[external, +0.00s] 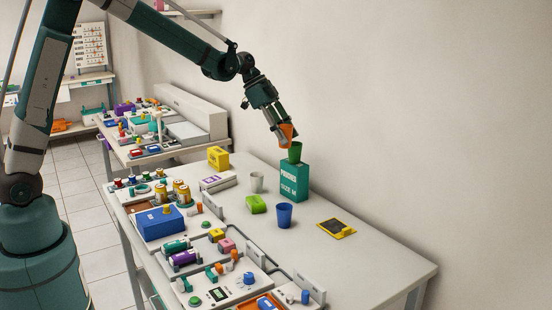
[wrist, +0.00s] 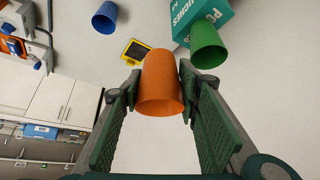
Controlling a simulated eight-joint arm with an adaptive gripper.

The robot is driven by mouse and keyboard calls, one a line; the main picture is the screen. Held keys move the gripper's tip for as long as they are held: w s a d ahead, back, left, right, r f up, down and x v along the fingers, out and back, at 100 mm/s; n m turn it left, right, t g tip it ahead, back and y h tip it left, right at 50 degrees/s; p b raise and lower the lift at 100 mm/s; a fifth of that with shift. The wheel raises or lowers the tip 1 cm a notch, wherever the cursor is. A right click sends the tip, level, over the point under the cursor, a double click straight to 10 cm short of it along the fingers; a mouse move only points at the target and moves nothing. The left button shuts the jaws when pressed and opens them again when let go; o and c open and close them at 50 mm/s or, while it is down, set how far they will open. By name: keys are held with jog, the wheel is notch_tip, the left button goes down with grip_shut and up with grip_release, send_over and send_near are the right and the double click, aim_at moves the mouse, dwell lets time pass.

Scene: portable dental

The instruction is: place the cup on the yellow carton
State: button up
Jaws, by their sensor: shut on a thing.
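My gripper (external: 277,117) is shut on an orange cup (external: 287,134), held in the air above the table. In the wrist view the orange cup (wrist: 160,88) sits between the two finger pads of my gripper (wrist: 158,84). The yellow carton (external: 218,158) stands on the table to the left, below my gripper's height, and I do not see it in the wrist view. A green cup (external: 295,153) shows just below the orange cup, apparently on top of a teal carton (external: 290,182). The green cup (wrist: 207,47) also shows in the wrist view.
A white cup (external: 257,182), a blue cup (external: 284,214), a green block (external: 257,204) and a yellow-black pad (external: 336,228) are on the table (external: 370,270). A white box (external: 218,182) lies before the yellow carton. Cluttered trays fill the near left. The table's right end is clear.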

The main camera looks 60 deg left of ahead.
jog(key=w+a+n+t+p, duration=0.1)
jog(key=a+n+p, duration=0.1)
jog(key=a, duration=1.5)
jog(key=n+t+y+p, duration=0.1)
jog(key=n+y+p, duration=0.1)
jog(key=n, duration=0.2)
send_over(218, 151)
jog(key=shift+a+f, duration=0.15)
jog(key=shift+f, duration=1.2)
jog(key=shift+a+f, duration=0.15)
jog(key=shift+f, duration=1.15)
jog(key=shift+f, duration=0.1)
jog(key=shift+f, duration=3.05)
jog(key=shift+f, duration=1.85)
jog(key=shift+f, duration=0.2)
